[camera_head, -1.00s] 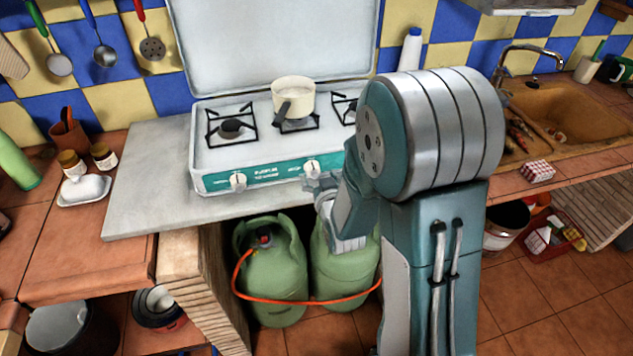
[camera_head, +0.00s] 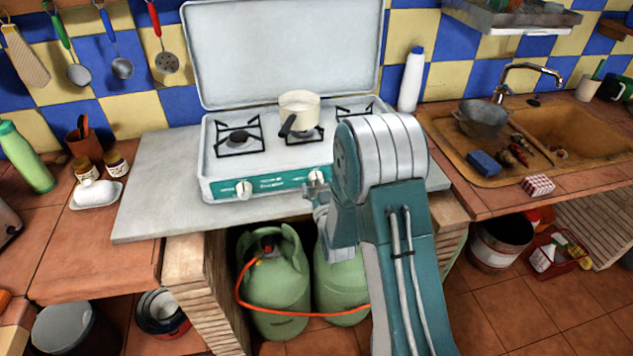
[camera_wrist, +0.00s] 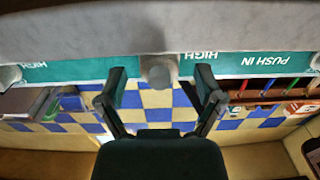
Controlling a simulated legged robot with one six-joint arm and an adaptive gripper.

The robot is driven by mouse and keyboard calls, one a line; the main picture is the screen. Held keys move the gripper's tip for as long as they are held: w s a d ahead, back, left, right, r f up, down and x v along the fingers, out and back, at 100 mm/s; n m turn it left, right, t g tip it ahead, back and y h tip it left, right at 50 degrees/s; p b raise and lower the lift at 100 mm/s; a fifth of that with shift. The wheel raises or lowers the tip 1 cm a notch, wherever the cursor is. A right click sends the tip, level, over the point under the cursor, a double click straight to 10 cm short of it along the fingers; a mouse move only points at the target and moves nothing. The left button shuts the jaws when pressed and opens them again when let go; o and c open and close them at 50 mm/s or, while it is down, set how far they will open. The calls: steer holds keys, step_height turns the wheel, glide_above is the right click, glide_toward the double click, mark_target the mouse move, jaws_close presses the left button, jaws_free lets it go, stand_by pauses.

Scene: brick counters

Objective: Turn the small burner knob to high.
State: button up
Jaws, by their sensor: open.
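The white stove (camera_head: 222,165) has a teal front panel (camera_head: 275,184) with white knobs. The left knob (camera_head: 243,189) and the middle knob (camera_head: 315,177) show in the head view; my arm hides the right part of the panel. My gripper (camera_head: 316,190) is at the middle knob. In the wrist view, which is upside down, my open gripper (camera_wrist: 160,82) has one finger on each side of this knob (camera_wrist: 159,69), with gaps between. "HIGH" is printed on the panel beside it. I cannot read which knob is for the small burner.
A cream pot (camera_head: 299,104) stands on the middle burner. Green gas bottles (camera_head: 272,290) with an orange hose stand under the counter. A white bottle (camera_head: 411,80) stands right of the stove, near the sink (camera_head: 580,130). The grey slab (camera_head: 150,195) left of the stove is clear.

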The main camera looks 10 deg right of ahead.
steer(key=shift+w, duration=0.9)
steer(key=c, duration=1.1)
steer(key=shift+c, duration=0.2)
